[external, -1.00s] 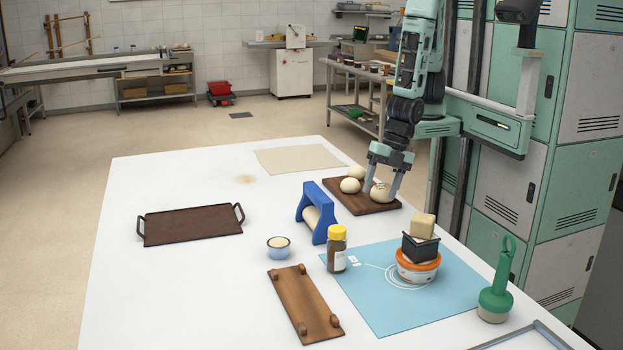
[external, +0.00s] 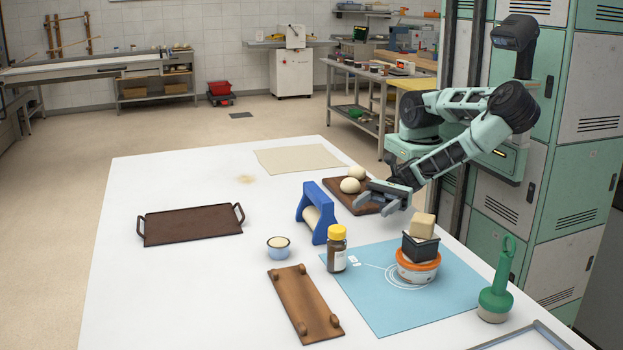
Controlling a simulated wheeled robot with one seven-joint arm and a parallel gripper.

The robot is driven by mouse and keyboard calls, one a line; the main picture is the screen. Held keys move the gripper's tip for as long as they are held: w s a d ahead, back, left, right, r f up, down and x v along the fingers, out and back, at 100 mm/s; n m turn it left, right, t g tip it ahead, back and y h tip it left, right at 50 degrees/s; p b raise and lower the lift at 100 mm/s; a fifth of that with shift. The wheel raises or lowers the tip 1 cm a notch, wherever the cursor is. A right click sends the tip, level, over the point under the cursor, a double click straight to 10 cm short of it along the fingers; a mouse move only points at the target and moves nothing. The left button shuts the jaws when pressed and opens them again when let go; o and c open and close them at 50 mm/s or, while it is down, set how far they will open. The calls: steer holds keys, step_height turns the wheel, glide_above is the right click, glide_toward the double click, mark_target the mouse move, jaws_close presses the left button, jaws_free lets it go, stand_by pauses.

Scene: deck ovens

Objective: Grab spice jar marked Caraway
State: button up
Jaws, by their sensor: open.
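A brown spice jar (external: 336,251) with a yellow lid stands upright at the left edge of the blue mat (external: 380,315). Its label is too small to read, so I cannot tell whether it says Caraway. My gripper (external: 363,199) is open and points to the left over the front of the dark wooden board (external: 333,184). It is behind and a little to the right of the jar, above the table and apart from the jar.
A blue-framed roller (external: 316,211) stands just behind-left of the jar. Dough balls (external: 350,185) lie on the board. An orange-rimmed tub (external: 418,270) with a stacked dark box and tan block stands right of the jar. A wooden plank (external: 304,303) and small bowl (external: 279,248) lie left.

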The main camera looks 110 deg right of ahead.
mark_target(337, 228)
steer(key=p+x, duration=0.3)
steer(key=x, duration=0.8)
steer(key=shift+w+a+r, duration=0.1)
steer(key=shift+w, duration=0.25)
steer(key=p+x, duration=0.1)
steer(key=x, duration=0.3)
steer(key=shift+w+p, duration=0.15)
steer(key=shift+p, duration=0.2)
steer(key=c, duration=1.1)
